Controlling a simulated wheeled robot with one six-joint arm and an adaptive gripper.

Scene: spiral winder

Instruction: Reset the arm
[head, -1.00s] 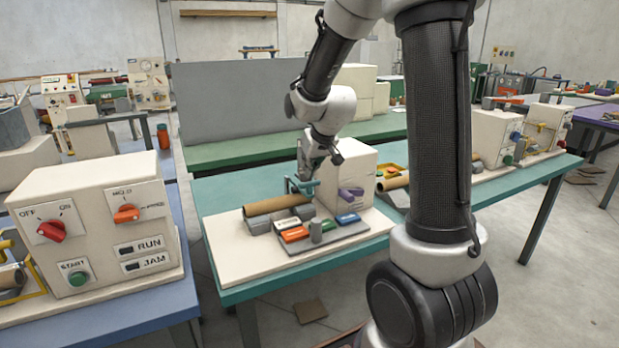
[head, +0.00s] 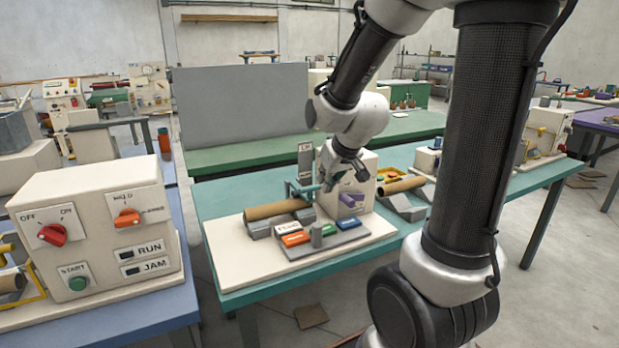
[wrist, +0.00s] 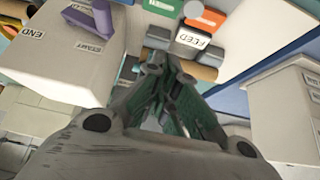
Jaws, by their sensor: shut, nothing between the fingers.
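My gripper (head: 335,180) is over the teal table (head: 240,283), in front of the small beige winder box (head: 363,167). In the wrist view my gripper (wrist: 167,68) has its fingers close together, with nothing seen between them. A purple lever (head: 351,199) sits on the box; START and END labels show in the wrist view. A brown tube (head: 273,210) lies on grey cradles to the left of the box. A FEED block (head: 288,228), an orange block (head: 295,239) and a blue block (head: 348,223) sit on a grey panel.
A beige control box (head: 100,225) with red and orange knobs, a green START button and RUN and JAM labels stands on the blue table at left. A grey screen (head: 240,105) stands behind. Another tube (head: 402,185) lies right of the winder box.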

